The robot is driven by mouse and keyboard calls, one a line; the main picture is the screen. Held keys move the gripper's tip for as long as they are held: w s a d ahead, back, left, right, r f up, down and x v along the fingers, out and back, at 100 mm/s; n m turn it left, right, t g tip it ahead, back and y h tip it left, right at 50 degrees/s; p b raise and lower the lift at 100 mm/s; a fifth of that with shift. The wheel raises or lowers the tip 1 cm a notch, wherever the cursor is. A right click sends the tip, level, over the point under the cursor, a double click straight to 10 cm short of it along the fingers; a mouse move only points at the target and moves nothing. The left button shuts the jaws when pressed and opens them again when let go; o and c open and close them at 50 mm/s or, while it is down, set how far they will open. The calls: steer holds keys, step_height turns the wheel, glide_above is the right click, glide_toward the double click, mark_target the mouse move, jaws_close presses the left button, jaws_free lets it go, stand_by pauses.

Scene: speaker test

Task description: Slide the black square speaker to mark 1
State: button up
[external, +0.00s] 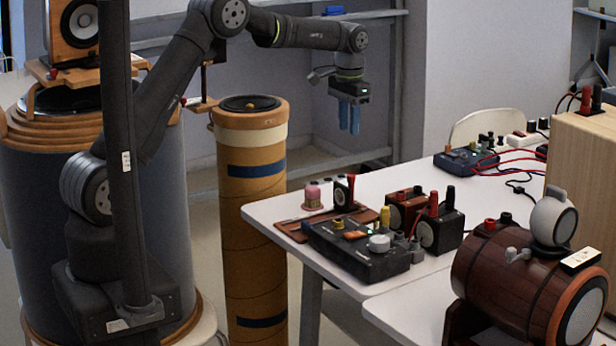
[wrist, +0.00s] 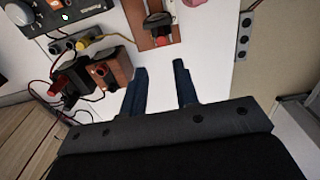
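My gripper (external: 349,117) hangs fingers-down in the air above the far side of the white table. In the wrist view its two dark blue fingers (wrist: 162,82) are apart with nothing between them. I cannot tell which one the task means. I cannot make out mark 1.
A grey control box (external: 345,252) with knobs stands at the table's near edge. A reddish-brown speaker (external: 397,213) sits beside the black one. A pink round item (external: 312,196) is near the board. A barrel-shaped speaker (external: 500,278) is at right. The white table (external: 385,182) is bare behind them.

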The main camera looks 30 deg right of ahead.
steer(key=s+a+r+n+t+h, duration=0.3)
steer(key=s+n, duration=0.1)
steer(key=n, duration=0.5)
glide_toward(351, 175)
steer(key=x, duration=0.8)
steer(key=shift+d+f, duration=0.1)
steer(key=shift+f, duration=0.2)
steer(key=shift+c, duration=0.2)
jaws_close()
